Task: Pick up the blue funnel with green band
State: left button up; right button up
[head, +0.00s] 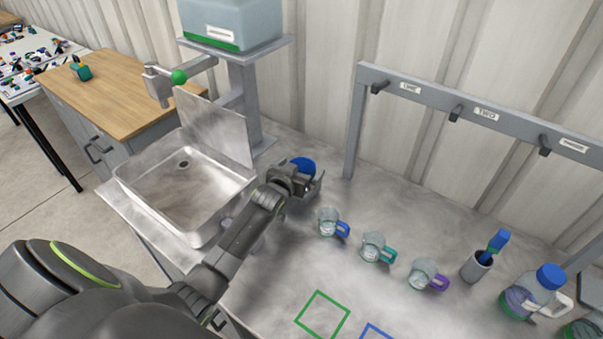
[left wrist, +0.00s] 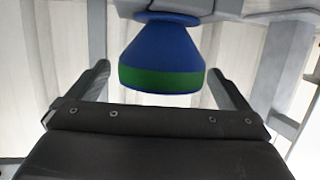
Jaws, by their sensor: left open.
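The blue funnel with a green band (left wrist: 162,55) shows in the left wrist view, its banded wide end toward my gripper. In the head view only a blue part of it (head: 304,165) shows behind my left gripper (head: 307,186), which hides the rest. My left gripper (left wrist: 160,72) is open, with a finger on each side of the funnel in the wrist view. A gap shows between the funnel and each finger. I cannot tell how far the funnel reaches between them. My right gripper is not in view.
A metal sink (head: 185,190) lies left of my gripper, with a tank (head: 232,25) on a stand behind. Several glass mugs, including one with a blue handle (head: 330,222), stand to the right. A grey hook rail (head: 430,98) rises behind them. A bottle (head: 530,292) stands far right.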

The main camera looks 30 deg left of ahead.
pick_arm(q)
jog(key=shift+w+a+f, duration=0.1)
jog(key=shift+w+f, duration=0.1)
jog(key=shift+w, duration=0.4)
jog(key=c, duration=1.1)
jog(key=shift+o, duration=0.2)
jog(key=shift+r, duration=0.1)
